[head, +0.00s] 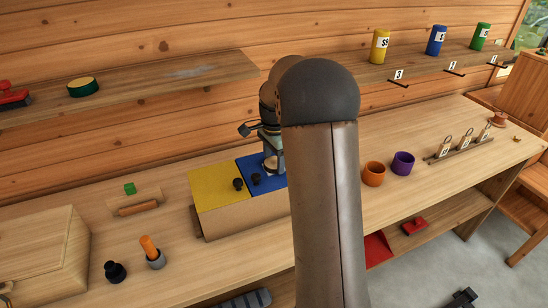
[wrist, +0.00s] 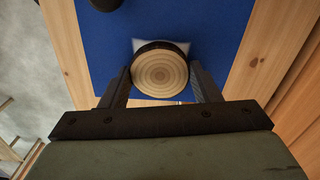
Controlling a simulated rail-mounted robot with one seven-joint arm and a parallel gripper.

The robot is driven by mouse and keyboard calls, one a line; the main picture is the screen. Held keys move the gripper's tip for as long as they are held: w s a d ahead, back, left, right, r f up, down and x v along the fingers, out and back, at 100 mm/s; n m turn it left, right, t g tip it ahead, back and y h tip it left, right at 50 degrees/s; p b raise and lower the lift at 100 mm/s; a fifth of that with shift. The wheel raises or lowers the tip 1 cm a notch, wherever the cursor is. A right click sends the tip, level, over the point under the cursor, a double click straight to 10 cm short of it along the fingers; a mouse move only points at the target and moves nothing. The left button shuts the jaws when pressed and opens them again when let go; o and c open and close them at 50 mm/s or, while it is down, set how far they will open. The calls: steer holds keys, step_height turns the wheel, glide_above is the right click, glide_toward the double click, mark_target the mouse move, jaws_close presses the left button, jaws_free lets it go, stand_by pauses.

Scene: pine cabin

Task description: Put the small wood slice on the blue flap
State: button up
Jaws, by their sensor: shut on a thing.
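The small wood slice (wrist: 160,70), a pale round disc with rings and a dark bark rim, is between the two fingers of my gripper (wrist: 160,78) in the wrist view. My gripper is shut on it. The blue flap (wrist: 215,25) lies beneath the slice, with a pale patch showing around the slice's edge. In the head view the blue flap (head: 247,164) is the right lid of a wooden box, and my gripper (head: 273,163) is over its right part. My arm hides the flap's right edge. I cannot tell whether the slice touches the flap.
A yellow flap (head: 215,188) is left of the blue one; each has a black knob, the blue one's (head: 256,179) near its front. An orange cup (head: 374,174) and a purple cup (head: 403,163) stand to the right. A wooden chest (head: 40,255) is at left.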

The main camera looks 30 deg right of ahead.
mark_target(274, 162)
steer(key=shift+f, duration=0.1)
steer(key=o, duration=1)
steer(key=shift+c, duration=0.2)
step_height(274, 162, up, 12)
steer(key=b, duration=0.1)
steer(key=s+a+f+n, duration=0.2)
steer(key=s+a+n, duration=0.8)
steer(key=s, duration=0.4)
steer(key=s+a+f+n, duration=0.3)
steer(key=s, duration=0.4)
steer(key=s+a+f+n, duration=0.3)
steer(key=s+f+n, duration=0.1)
steer(key=s, duration=0.4)
steer(key=shift+s+f+t, duration=0.2)
steer(key=shift+f+t, duration=0.1)
